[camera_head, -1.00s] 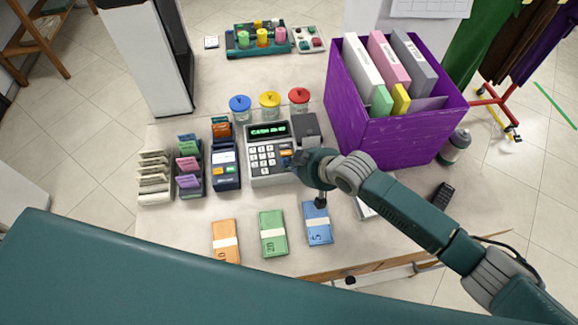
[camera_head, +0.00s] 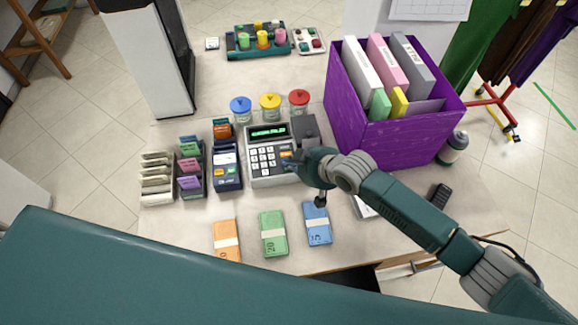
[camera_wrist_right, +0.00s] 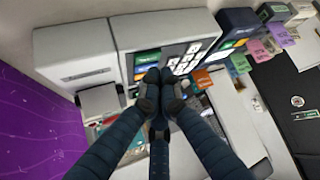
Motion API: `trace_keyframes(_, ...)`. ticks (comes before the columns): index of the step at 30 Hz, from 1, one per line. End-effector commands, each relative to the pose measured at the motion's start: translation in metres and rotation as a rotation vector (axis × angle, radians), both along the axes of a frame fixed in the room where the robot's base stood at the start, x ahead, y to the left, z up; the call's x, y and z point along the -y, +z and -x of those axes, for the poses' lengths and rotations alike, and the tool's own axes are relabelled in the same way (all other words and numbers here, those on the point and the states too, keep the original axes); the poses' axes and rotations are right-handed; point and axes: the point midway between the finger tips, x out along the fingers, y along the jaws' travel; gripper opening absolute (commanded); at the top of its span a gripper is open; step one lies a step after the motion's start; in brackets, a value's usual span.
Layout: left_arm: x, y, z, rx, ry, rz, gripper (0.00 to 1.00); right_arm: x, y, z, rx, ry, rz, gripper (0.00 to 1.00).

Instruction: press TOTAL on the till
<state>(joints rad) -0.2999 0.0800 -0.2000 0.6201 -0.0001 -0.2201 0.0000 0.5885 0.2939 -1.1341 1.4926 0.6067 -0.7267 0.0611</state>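The till (camera_head: 272,178) is a grey-white register on the counter with a lit green display (camera_head: 268,132) starting with "CASH". My right gripper (camera_head: 290,161) is at the right side of its keypad. In the right wrist view, the gripper (camera_wrist_right: 160,76) has its fingertips together, with nothing seen between them. They cover part of the till's keys, between the white number keys (camera_wrist_right: 187,62) and a column of coloured keys (camera_wrist_right: 146,58). Key labels are too small to read, so TOTAL cannot be picked out. Whether the tips touch a key cannot be told. My left gripper is not in view.
A purple box (camera_head: 385,140) of binders stands right of the till. A card terminal (camera_head: 226,165) and ticket racks stand left. Orange (camera_head: 227,233), green (camera_head: 272,225) and blue (camera_head: 316,214) note bundles lie in front. Lidded jars stand behind. A dark opening (camera_head: 350,281) shows below the counter's front edge.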

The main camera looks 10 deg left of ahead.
Motion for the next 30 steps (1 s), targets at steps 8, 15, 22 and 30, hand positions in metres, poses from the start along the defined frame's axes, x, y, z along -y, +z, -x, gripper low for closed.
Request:
trace_keyframes(8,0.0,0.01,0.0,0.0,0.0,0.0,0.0,0.0,0.01,0.0,0.001,0.0,-0.001,0.0)
trace_keyframes(15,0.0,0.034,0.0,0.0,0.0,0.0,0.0,0.0,0.036,0.0,0.0,0.001,-0.001,0.0)
trace_keyframes(22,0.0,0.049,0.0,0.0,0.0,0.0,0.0,0.0,0.052,0.0,0.001,0.0,-0.001,0.0)
trace_keyframes(30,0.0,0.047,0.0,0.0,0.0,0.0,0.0,0.0,0.05,0.0,0.001,0.0,-0.001,0.0)
